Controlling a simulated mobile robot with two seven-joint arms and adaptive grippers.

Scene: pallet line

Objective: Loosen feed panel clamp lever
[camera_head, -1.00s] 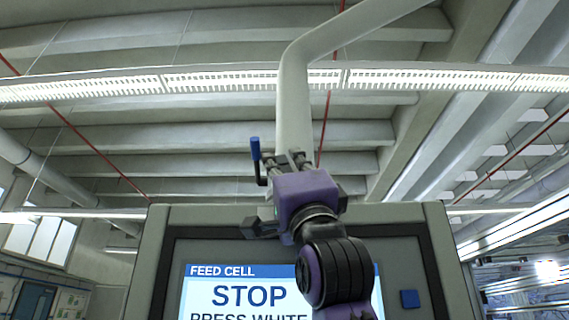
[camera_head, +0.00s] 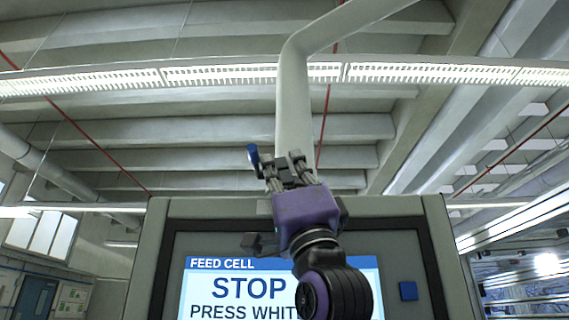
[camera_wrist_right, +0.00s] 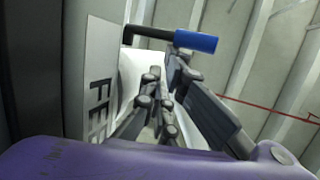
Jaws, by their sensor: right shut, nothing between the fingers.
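The clamp lever has a blue handle (camera_head: 253,156) and a dark arm. It stands above the feed panel (camera_head: 384,210), left of my right gripper's fingers. My right gripper (camera_head: 288,172) is shut and empty in front of the white post. In the right wrist view, the blue handle (camera_wrist_right: 197,41) points right from its black arm (camera_wrist_right: 148,36), just beyond the fingertips of my right gripper (camera_wrist_right: 162,82). One finger overlaps the handle's lower edge; I cannot tell whether they touch. The clamp's body is mostly hidden behind the gripper. My left gripper is not in view.
The panel's screen (camera_head: 232,285) reads "FEED CELL", "STOP" and a partly covered line. A white post (camera_head: 293,105) rises behind my gripper and bends right. The space left of the lever is clear.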

